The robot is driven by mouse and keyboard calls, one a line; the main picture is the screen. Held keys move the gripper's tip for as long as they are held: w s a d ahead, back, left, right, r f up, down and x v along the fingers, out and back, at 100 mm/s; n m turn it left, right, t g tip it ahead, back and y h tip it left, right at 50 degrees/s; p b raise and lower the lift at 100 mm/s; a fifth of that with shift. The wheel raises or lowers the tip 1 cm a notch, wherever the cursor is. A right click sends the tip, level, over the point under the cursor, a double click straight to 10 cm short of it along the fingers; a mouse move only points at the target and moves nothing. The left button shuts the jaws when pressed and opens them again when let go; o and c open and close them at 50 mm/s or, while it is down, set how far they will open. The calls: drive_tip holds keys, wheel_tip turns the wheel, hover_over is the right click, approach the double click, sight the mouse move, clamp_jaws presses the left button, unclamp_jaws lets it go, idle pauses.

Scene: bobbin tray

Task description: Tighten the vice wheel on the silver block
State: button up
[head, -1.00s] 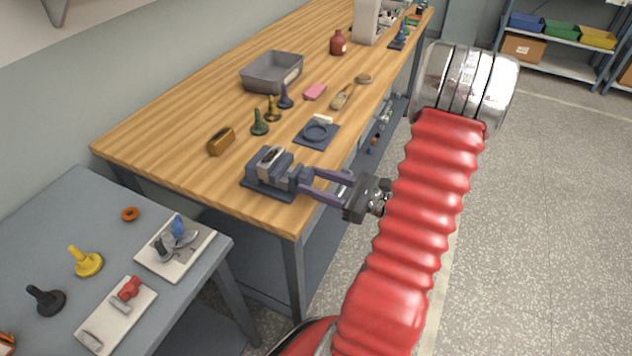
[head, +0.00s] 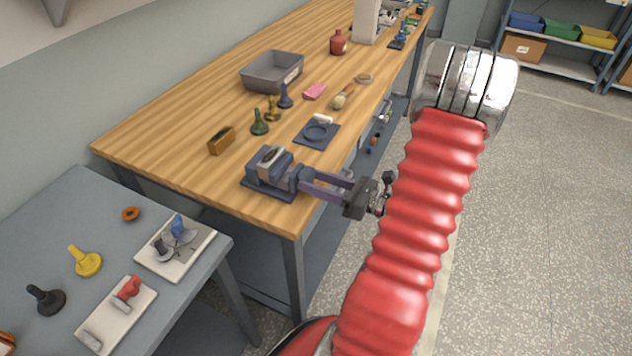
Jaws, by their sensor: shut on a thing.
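The dark blue-grey vice (head: 262,182) stands at the front right corner of the wooden workbench. The silver block (head: 271,155) sits between its jaws, low and partly hidden by them. My gripper (head: 305,181) reaches in from the right, with its two purple fingers at the right end of the vice. It is shut on the vice wheel, which is mostly hidden between the fingers.
On the wooden bench (head: 180,150), a brass-coloured block (head: 221,140), a green bobbin-like piece (head: 260,122) and a ring-marked dark plate (head: 317,132) stand near the vice. A grey tray (head: 258,84) is further back. A lower grey table (head: 75,205) holds several tools at left.

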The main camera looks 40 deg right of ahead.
drive_tip(key=shift+m, duration=1.6)
drive_tip(key=o, duration=1.1)
drive_tip(key=shift+c, duration=0.2)
drive_tip(key=shift+s, duration=0.1)
drive_tip(key=v, duration=1.3)
drive_tip(key=shift+s, duration=0.35)
